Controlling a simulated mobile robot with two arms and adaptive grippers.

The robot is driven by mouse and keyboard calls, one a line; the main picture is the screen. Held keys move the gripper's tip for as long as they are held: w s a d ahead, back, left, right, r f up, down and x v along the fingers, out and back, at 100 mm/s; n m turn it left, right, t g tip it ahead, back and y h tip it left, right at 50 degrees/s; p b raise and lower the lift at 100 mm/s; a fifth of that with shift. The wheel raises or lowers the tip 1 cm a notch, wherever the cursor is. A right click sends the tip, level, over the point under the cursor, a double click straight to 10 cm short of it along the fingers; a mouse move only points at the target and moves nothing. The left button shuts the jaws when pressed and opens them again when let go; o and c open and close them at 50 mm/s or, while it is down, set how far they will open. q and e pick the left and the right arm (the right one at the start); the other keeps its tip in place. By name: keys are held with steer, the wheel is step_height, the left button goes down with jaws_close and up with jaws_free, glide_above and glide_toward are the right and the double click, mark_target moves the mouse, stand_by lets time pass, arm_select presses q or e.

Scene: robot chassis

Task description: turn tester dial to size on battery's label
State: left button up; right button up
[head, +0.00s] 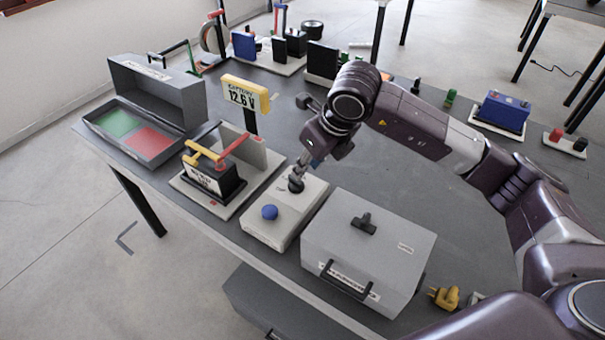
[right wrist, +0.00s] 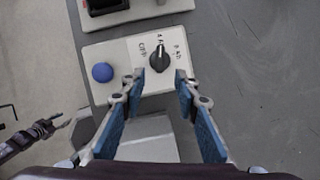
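The tester (head: 283,222) is a pale box with a blue button (head: 269,212) and a black dial (head: 296,185). In the right wrist view, the dial (right wrist: 158,60) has a white pointer line aimed toward the top, with small printed marks around it. My right gripper (head: 300,172) is over the dial; in the right wrist view its fingers (right wrist: 158,80) are open, near the dial's two sides. The black battery (head: 212,182) stands left of the tester with yellow and red clamps; its white label is too small to read surely. My left gripper (right wrist: 60,122) seems to show at the left, small.
A yellow sign (head: 246,96) reads 12.6 V behind the battery. A grey lidded box (head: 368,250) stands close right of the tester. An open case (head: 150,105) with green and red areas is at the left. The table middle behind my right arm is mostly clear.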

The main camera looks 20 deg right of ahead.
steer(key=shift+v, duration=2.4)
